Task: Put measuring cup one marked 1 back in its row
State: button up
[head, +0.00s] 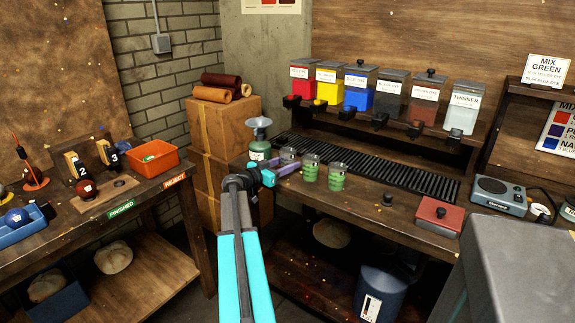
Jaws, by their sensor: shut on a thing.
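Three small measuring cups with clear grey rims stand out near the front left of the workbench. The leftmost measuring cup (289,154) is at my gripper (289,165), whose purple fingers are shut on it and hide its lower part. The middle cup (310,171) and the right cup (336,180) show green sides and stand on the bench, apart from my gripper. The held cup is roughly in line with these two. I cannot read a 1 on any cup, nor tell whether the held cup touches the bench.
A green camping burner (259,150) with a metal dish stands just left of the held cup. A black slatted grate (370,165) lies behind the cups, below a shelf of paint dispensers (357,89). A black knob (387,199) and red box (433,216) stand to the right.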

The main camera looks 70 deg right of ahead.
jog(key=o, duration=1.1)
jog(key=shift+r+p, duration=0.1)
jog(key=shift+p, duration=1.15)
jog(key=shift+w+a, duration=0.1)
jog(key=shift+a, duration=0.1)
jog(key=b+v, duration=0.3)
jog(key=v, duration=1)
jog(key=shift+a+f, duration=0.2)
jog(key=shift+f, duration=0.1)
